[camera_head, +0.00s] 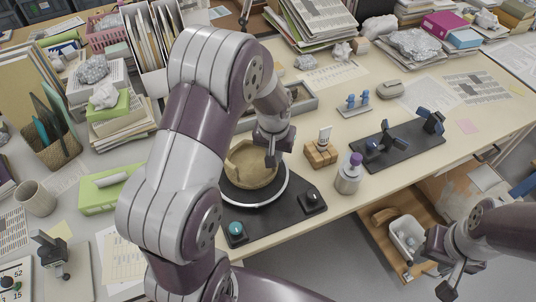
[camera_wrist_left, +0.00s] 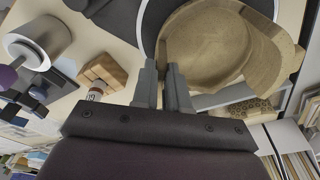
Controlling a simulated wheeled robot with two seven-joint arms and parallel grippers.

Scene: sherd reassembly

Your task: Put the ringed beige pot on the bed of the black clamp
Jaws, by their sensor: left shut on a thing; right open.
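The beige pot (camera_head: 240,160) is a broken, open vessel on a round turntable with a white rim (camera_head: 264,203). It also shows in the left wrist view (camera_wrist_left: 215,70). My left gripper (camera_head: 272,152) is shut on the pot's wall; in the left wrist view its fingers (camera_wrist_left: 163,80) lie on either side of the wall. My left arm hides part of the pot's left side in the head view. The black clamp (camera_head: 413,152), a dark plate with blue-black uprights, stands at the right of the table. My right gripper (camera_head: 445,268) is open and empty at the lower right.
A wooden block (camera_head: 321,154) and a silver bottle with a purple cap (camera_head: 348,175) stand between the pot and the clamp. A grey tray (camera_head: 303,104) lies behind the pot. A small blue-topped stand (camera_head: 357,105) is behind the clamp. An open drawer (camera_head: 380,208) is below the table's front edge.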

